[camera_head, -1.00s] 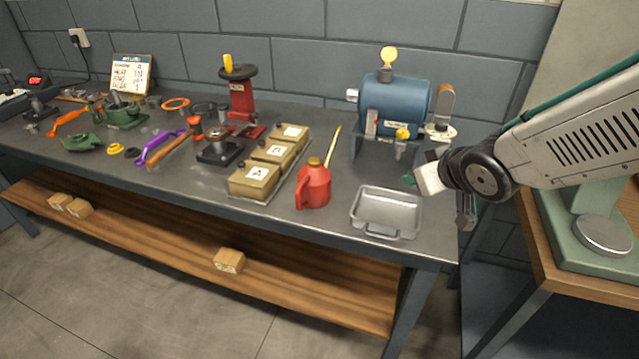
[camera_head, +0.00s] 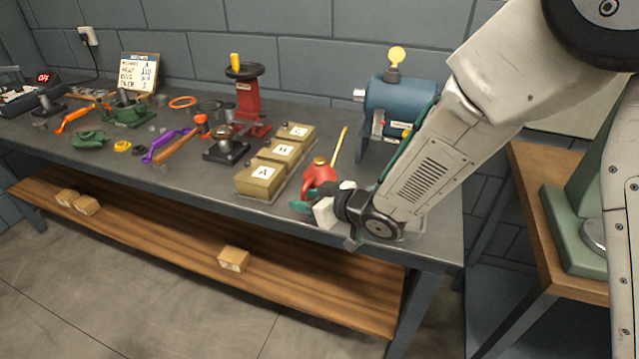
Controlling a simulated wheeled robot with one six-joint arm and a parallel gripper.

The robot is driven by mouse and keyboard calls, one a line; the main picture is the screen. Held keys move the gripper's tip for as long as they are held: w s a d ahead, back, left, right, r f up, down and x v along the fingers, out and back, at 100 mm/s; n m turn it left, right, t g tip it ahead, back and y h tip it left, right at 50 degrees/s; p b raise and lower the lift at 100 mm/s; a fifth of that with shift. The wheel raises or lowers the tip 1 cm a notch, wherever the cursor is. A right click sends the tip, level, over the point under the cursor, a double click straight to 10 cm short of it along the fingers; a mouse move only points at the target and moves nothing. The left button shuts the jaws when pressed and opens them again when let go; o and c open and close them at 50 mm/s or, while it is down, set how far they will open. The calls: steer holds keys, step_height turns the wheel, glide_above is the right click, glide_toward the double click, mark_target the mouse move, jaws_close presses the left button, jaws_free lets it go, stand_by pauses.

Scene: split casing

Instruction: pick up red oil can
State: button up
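The red oil can (camera_head: 320,174) stands upright on the metal bench, right of the labelled boxes. Its brass cap and thin yellow spout show above it, and its lower body is hidden behind my gripper. My gripper (camera_head: 302,212) is in front of the can, near the bench's front edge, with its green fingertip pointing left. In this view it overlaps the can's lower part; I cannot tell whether they touch. The finger opening is not clear from this angle.
Boxes labelled with letters (camera_head: 262,178) stand close to the can's left. A blue grinder (camera_head: 392,108) is behind to the right. The metal tray (camera_head: 413,228) is mostly hidden by my arm. A red press (camera_head: 247,100) stands farther back.

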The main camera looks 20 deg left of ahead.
steer(key=shift+w+a+f, duration=0.25)
steer(key=shift+a, duration=0.35)
jaws_close()
steer(key=shift+r, duration=0.2)
